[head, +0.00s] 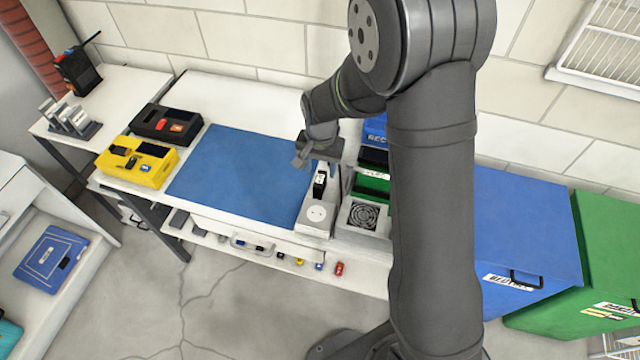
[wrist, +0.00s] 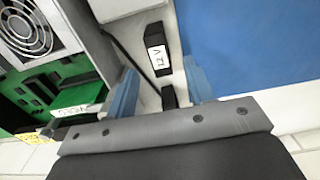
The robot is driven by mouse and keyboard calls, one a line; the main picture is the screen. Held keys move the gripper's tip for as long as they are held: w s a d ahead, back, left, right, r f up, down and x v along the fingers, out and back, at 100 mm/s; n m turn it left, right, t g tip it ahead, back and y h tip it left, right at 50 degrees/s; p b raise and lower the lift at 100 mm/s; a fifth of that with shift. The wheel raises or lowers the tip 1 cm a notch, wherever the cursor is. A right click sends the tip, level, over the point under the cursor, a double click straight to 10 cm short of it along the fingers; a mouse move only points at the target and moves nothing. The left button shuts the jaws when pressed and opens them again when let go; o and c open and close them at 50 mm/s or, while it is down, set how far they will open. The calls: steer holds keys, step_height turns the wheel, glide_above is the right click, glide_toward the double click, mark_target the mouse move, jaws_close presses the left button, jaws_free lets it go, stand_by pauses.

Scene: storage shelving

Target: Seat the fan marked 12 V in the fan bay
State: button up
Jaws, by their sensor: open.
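A black block with a white label reading 12 V (wrist: 157,60) stands on a narrow pale surface in the wrist view. It also shows as a black piece with a white label (head: 320,182) in the head view, below my gripper. My gripper (head: 318,155) is open and empty. Its blue fingertips (wrist: 161,86) are apart, on either side of the strip just short of the block. A smaller black part (wrist: 168,97) lies between them. A round fan grille (head: 363,215) is in a grey case, to the right and nearer the camera; it also shows in the wrist view (wrist: 28,30). I cannot tell which opening is the fan bay.
A green circuit board (wrist: 50,92) lies beside the grille. A blue mat (head: 240,175) is clear. Yellow (head: 138,161) and black (head: 167,123) cases stand left. Blue (head: 520,235) and green (head: 610,250) bins stand right.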

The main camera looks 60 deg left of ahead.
mark_target(320, 179)
steer(key=shift+s+d+f, duration=0.15)
steer(key=shift+f, duration=2.6)
steer(key=shift+c, duration=0.5)
jaws_close()
